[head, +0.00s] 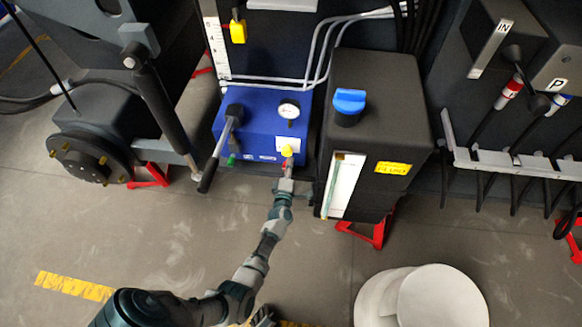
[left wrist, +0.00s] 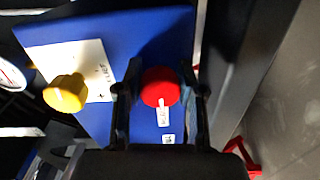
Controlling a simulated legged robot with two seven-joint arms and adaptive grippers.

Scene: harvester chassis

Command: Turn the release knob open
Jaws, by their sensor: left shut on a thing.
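The red release knob (left wrist: 160,87) sits on the face of the blue pump box (head: 262,124). Its label is partly readable in the left wrist view. My left gripper (left wrist: 160,98) has a finger on each side of the red knob and is shut on it. In the head view my left gripper (head: 286,180) reaches the lower right front of the blue box and mostly hides the red knob. A yellow knob (left wrist: 66,93) is beside it on a white plate, apart from the fingers. My right gripper does not show.
A black lever (head: 218,150) and a round gauge (head: 289,109) are on the blue box. A dark tank (head: 398,125) with a blue cap (head: 349,101) stands close on the right. Red stands (head: 368,234) are below. White discs (head: 440,297) lie at the bottom.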

